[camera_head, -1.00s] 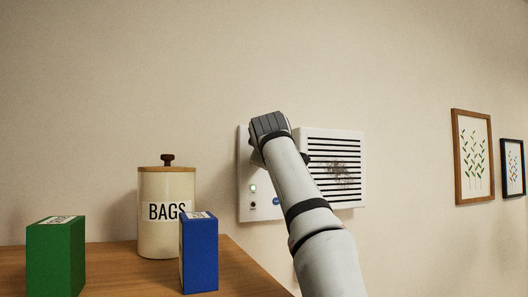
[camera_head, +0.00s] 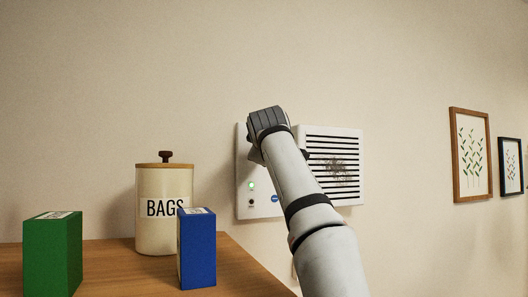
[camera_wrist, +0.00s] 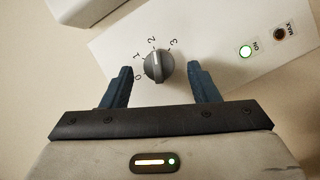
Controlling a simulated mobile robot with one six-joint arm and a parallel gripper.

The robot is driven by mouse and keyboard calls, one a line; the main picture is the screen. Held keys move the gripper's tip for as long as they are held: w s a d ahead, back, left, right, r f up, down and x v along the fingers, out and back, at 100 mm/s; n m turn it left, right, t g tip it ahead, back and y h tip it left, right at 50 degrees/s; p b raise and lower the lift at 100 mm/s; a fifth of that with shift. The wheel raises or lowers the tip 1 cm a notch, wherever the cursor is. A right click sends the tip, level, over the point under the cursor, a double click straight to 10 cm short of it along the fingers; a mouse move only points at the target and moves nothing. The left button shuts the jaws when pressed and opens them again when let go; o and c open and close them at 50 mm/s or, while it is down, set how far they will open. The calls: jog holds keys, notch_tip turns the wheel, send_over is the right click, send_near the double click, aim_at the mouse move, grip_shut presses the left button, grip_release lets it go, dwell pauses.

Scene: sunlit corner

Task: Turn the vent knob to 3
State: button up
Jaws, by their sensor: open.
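The vent knob (camera_wrist: 158,67) is a dark grey dial on a white panel (camera_wrist: 215,50), with the numbers 0, 1, 2 and 3 around it. Its white pointer line points at about 2. My gripper (camera_wrist: 159,72) is open, with one blue finger to the left of the knob and the other to the right. Gaps show between the knob and both fingers in the wrist view. In the head view my arm hides the knob, and the panel (camera_head: 243,205) shows beside it on the wall.
A wooden surface (camera_head: 110,265) holds a BAGS canister (camera_head: 150,235), a green box (camera_head: 50,258) and a blue box (camera_head: 197,255). Framed pictures (camera_head: 455,180) hang at right.

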jog(key=s+b, duration=0.2)
jog(key=s, duration=0.4)
jog(key=shift+s+r, duration=0.3)
jog(key=shift+s, duration=0.05)
jog(key=shift+d, duration=0.1)
jog(key=w+d+f+m+y+b, duration=0.15)
jog(key=d+m+y, duration=0.25)
jog(key=m+y, duration=0.5)
jog(key=shift+m+g+h, duration=0.4)
jog(key=shift+m+h, duration=0.1)
jog(key=shift+r+p+x, duration=0.2)
jog(key=shift+p+x, duration=2.2)
jog(key=shift+x, duration=1.45)
jog(key=shift+d, duration=0.15)
jog(key=shift+c, duration=0.3)
